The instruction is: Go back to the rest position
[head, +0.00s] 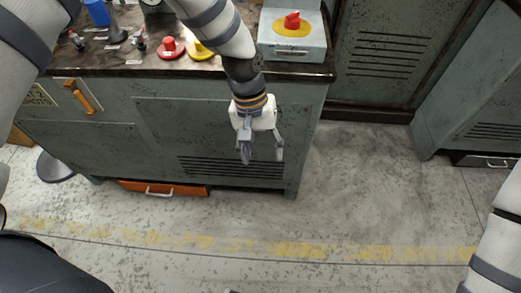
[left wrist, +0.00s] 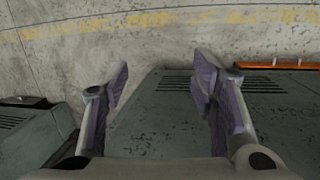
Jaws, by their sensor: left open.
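My left gripper (head: 262,152) hangs pointing down in front of the grey-green machine cabinet (head: 165,130) in the head view. Its two fingers are apart, with nothing between them. In the left wrist view the open fingers (left wrist: 160,85) show again, with the cabinet's vented panel (left wrist: 175,110) and the floor beyond. My right arm shows only in part at the right edge of the head view, and its gripper is out of view.
On the cabinet's top are a red button (head: 171,47), a yellow button (head: 200,49) and a box with a red knob (head: 292,20). An orange drawer (head: 163,189) sits low on its front. Another cabinet (head: 480,90) stands right. The floor (head: 350,190) between is clear.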

